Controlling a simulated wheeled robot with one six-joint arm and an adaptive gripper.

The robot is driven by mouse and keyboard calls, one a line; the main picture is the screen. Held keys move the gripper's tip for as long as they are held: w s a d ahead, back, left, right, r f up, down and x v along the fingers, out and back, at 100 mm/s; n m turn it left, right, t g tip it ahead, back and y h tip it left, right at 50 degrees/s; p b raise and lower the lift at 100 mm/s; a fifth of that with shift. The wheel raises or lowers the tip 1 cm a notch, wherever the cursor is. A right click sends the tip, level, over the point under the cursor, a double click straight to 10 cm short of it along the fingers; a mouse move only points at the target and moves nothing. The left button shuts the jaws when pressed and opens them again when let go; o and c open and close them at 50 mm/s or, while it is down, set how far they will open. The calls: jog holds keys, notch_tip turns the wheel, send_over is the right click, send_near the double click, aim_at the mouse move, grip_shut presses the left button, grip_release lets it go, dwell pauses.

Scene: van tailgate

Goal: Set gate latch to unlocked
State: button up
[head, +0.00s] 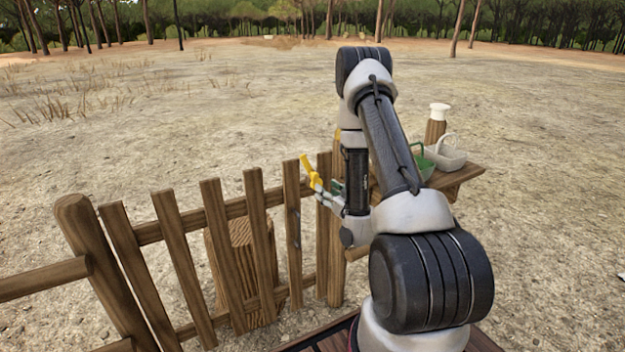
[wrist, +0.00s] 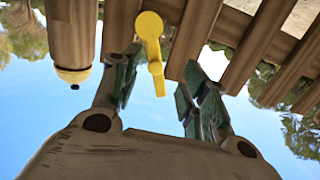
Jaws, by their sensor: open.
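The gate latch is a yellow lever (head: 310,172) near the top of the wooden picket gate (head: 211,205), at its right end by the post. In the head view the lever slants up to the left. In the wrist view the yellow lever (wrist: 151,45) has a round end, and its narrow tip points down between my fingers. My gripper (head: 334,192) is beside the latch; in the wrist view my gripper (wrist: 156,78) is open, with one finger on each side of the lever. I cannot tell whether either finger touches it. My arm partly hides the gate post.
A wooden stump (head: 232,262) stands behind the pickets. Open dry ground lies beyond.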

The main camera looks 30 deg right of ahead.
aim_at(316, 177)
jog(key=shift+t, duration=0.3)
jog(key=w, duration=0.2)
jog(key=w+r, duration=0.1)
jog(key=w, duration=0.5)
jog(key=shift+r, duration=0.25)
grip_shut()
